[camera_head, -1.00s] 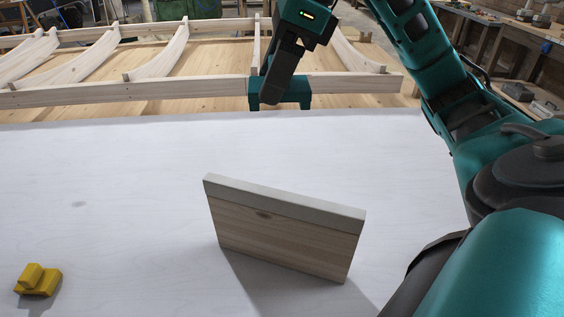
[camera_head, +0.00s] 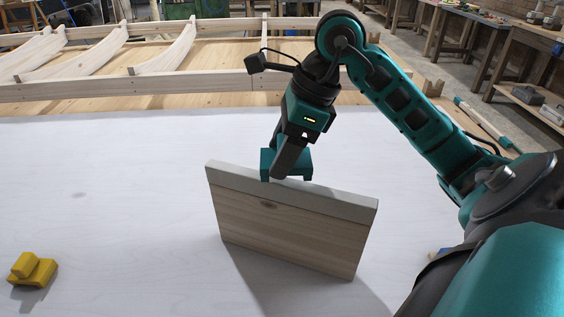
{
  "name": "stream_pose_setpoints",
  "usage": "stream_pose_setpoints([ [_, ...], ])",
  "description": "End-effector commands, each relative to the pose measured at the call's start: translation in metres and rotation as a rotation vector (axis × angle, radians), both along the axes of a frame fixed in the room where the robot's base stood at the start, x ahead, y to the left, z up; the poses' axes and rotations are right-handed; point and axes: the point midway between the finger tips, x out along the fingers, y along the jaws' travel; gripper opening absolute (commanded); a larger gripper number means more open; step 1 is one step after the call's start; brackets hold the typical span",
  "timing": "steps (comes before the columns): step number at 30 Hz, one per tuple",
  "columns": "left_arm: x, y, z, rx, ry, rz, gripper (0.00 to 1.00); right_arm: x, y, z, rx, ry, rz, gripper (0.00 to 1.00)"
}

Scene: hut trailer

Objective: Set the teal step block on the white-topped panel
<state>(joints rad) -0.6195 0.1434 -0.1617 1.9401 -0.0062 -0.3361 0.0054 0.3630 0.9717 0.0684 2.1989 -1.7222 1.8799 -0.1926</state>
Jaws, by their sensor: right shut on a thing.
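The teal step block (camera_head: 298,161) is in my right gripper (camera_head: 286,162), which is shut on it. A dark finger hides part of the block's front. The white-topped panel (camera_head: 300,232) stands upright on its long edge on the white table surface (camera_head: 120,190); it is pale wood with a white top strip. The block is at the panel's top edge, left of its middle, and its lower end overlaps the strip in the picture. I cannot tell whether they touch. My left gripper is not in view.
A yellow step block (camera_head: 36,268) lies on the white surface at the far left. Behind the surface is a wooden frame (camera_head: 140,88) with curved ribs. Workbenches (camera_head: 480,35) stand at the back right. The white surface left of the panel is mostly clear.

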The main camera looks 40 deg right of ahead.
Motion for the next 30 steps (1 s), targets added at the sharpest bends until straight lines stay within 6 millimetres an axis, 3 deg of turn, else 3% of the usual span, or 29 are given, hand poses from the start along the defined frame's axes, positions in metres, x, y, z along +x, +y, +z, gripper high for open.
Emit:
stream_pose_setpoints([
  [4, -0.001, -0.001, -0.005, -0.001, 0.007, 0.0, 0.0, 0.0, 0.0, -0.021, 0.001, 0.003, 0.0, 0.32],
  [17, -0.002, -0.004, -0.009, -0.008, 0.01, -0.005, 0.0, 0.0, 0.0, -0.028, -0.001, 0.0, 0.001, 0.32],
  [18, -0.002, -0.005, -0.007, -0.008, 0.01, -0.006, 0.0, 0.0, 0.0, -0.026, 0.0, 0.0, 0.0, 0.66],
  [25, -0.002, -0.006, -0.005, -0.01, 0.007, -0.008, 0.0, 0.0, 0.0, -0.026, 0.0, 0.001, 0.0, 0.88],
  [30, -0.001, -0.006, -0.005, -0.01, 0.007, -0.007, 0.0, 0.0, 0.0, -0.025, 0.0, 0.001, 0.0, 0.88],
])
